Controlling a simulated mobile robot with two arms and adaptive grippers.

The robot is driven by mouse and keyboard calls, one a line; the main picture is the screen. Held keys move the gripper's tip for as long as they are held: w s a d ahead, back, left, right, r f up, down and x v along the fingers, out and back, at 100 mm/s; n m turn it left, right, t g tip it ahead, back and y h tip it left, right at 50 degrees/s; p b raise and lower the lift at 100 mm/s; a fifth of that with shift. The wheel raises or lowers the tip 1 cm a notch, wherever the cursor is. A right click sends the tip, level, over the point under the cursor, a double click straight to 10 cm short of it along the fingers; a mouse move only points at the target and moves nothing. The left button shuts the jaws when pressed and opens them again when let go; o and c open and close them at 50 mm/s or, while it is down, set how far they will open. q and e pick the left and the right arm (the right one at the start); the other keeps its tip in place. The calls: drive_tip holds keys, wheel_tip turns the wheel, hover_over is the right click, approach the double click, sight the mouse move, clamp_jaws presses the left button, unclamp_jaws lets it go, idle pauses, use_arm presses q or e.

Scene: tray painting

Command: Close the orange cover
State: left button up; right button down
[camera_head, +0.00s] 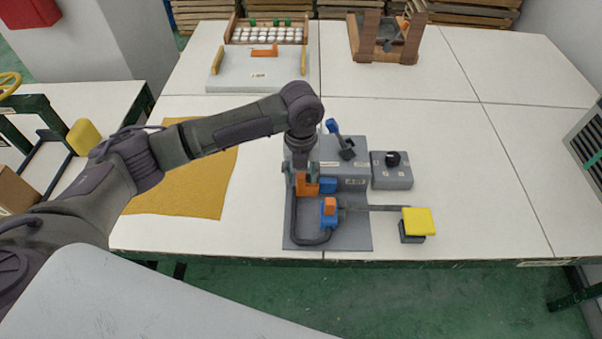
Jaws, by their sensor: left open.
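My left arm comes in from the left and bends down over the grey device base (352,238). My left gripper (301,180) is open and points down at an orange part (307,187), close around or just above it; I cannot tell if they touch. This part may be the orange cover, and the gripper hides some of it. A blue block (328,185) sits right beside it. A second, smaller orange piece (330,204) stands on a blue block in front. My right gripper is not in view.
A grey box with a blue-tipped lever (332,127) and a grey knob box (392,172) stand behind. A bar runs right to a yellow pad (418,220). An ochre cloth (205,190) lies left. The white table (480,180) is clear at right.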

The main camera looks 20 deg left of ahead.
use_arm(q)
drive_tip(key=shift+f, duration=0.55)
clamp_jaws()
